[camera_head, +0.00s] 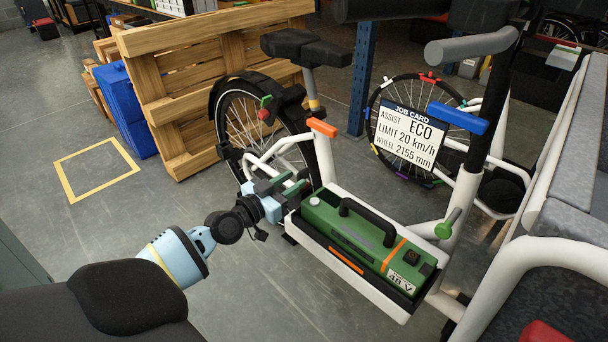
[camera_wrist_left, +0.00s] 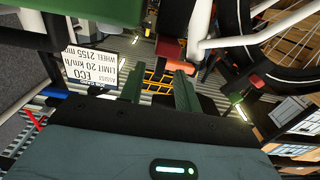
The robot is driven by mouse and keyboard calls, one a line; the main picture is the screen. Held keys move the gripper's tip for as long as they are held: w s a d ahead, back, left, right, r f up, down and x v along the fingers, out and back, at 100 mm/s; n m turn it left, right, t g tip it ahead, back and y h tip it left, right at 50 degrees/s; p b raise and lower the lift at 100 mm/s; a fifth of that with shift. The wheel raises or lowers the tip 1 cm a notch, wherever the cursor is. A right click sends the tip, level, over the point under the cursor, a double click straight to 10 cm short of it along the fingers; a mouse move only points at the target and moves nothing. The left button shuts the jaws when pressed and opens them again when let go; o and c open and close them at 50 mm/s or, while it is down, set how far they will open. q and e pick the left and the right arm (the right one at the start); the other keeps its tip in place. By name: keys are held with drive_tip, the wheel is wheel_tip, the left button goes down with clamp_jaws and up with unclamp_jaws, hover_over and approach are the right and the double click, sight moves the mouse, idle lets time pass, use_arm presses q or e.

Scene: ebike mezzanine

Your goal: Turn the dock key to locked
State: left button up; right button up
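The green battery (camera_head: 365,240) with a black handle lies in the white dock tray (camera_head: 345,284) on the bike frame. A small silver round part (camera_head: 315,201) shows at the battery's left end; I cannot tell whether it is the dock key or how it is turned. My left gripper (camera_head: 296,183) is beside that end of the battery, near the rear wheel. In the left wrist view its two green fingers (camera_wrist_left: 160,90) are apart with nothing held between them. The battery's green side (camera_wrist_left: 100,10) shows at the top there. My right gripper is not in view.
The bike's rear wheel (camera_head: 262,125), an orange clamp piece (camera_head: 322,128) and white frame tubes stand close around the left gripper. A job card (camera_head: 410,134) hangs behind the battery. A wooden pallet (camera_head: 200,75) and blue crate (camera_head: 125,108) stand behind.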

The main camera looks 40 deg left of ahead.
sight(298, 178)
use_arm(q)
drive_tip(key=shift+w+d+b, duration=0.15)
drive_tip(key=shift+w, duration=1)
drive_tip(key=shift+w+d+b, duration=0.1)
drive_tip(key=shift+w+b, duration=0.05)
drive_tip(key=shift+w, duration=1)
clamp_jaws()
